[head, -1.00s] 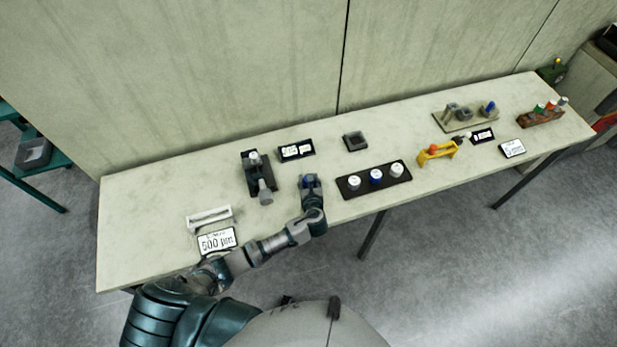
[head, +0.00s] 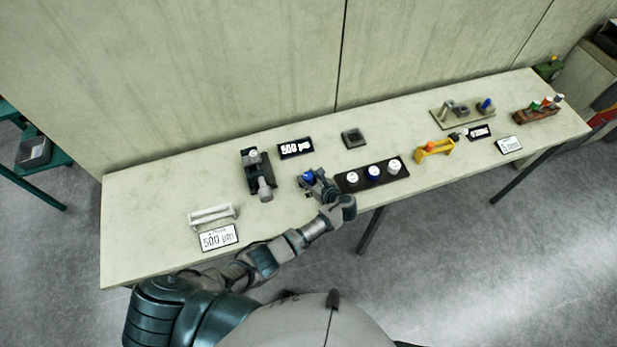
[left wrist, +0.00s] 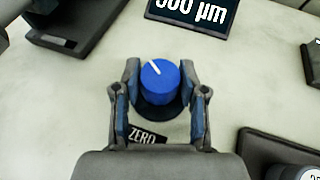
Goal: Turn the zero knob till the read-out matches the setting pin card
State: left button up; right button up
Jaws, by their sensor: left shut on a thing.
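The blue zero knob (left wrist: 160,82) has a white pointer line that leans to the upper left in the left wrist view; it also shows in the head view (head: 308,177). A ZERO label (left wrist: 146,137) lies in front of it. My left gripper (left wrist: 160,74) is shut on the knob, one finger on each side; it shows in the head view too (head: 315,182). The black read-out (head: 296,148) behind the knob shows 500 µm, and its lower part is in the left wrist view (left wrist: 201,10). The setting pin card (head: 218,238) at front left reads 500 µm. My right gripper is out of view.
A dark gauge stand (head: 258,176) is left of the knob. A black tray (head: 349,183) with white and blue round pieces is close on the right. A white holder (head: 212,215) stands behind the card. Yellow and grey fixtures fill the table's right end.

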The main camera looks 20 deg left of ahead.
pick_arm(q)
jog(key=shift+w+r, duration=0.1)
jog(key=shift+r, duration=0.1)
jog(key=o, duration=1)
jog(key=shift+o, duration=0.8)
jog(key=shift+f, duration=0.15)
jog(key=v, duration=1.2)
jog(key=shift+d+f, duration=0.1)
jog(key=shift+d, duration=0.05)
